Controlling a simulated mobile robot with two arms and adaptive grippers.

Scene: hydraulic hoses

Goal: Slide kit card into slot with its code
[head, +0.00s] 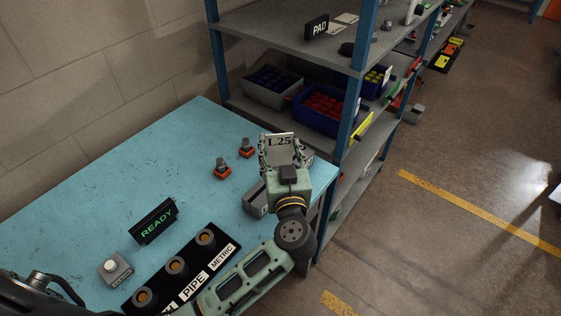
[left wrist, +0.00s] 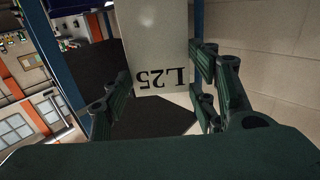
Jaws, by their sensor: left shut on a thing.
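A pale kit card (head: 280,141) printed "L25" stands upright between the fingers of my left gripper (head: 282,155), above the right end of the blue table. In the left wrist view the card (left wrist: 158,45) shows its code upside down, with the left gripper's dark green fingers (left wrist: 160,95) on both sides. A grey block (head: 255,199) on the table is partly hidden behind the gripper. Whether it has a slot, and its code, I cannot make out. My right gripper is not in view.
The blue table (head: 110,185) holds two small orange-based fittings (head: 222,168), a READY sign (head: 155,222), a grey button box (head: 115,268) and a black strip (head: 190,268) with round sockets. Shelves with bins (head: 322,110) stand close behind the gripper. The table's back left is clear.

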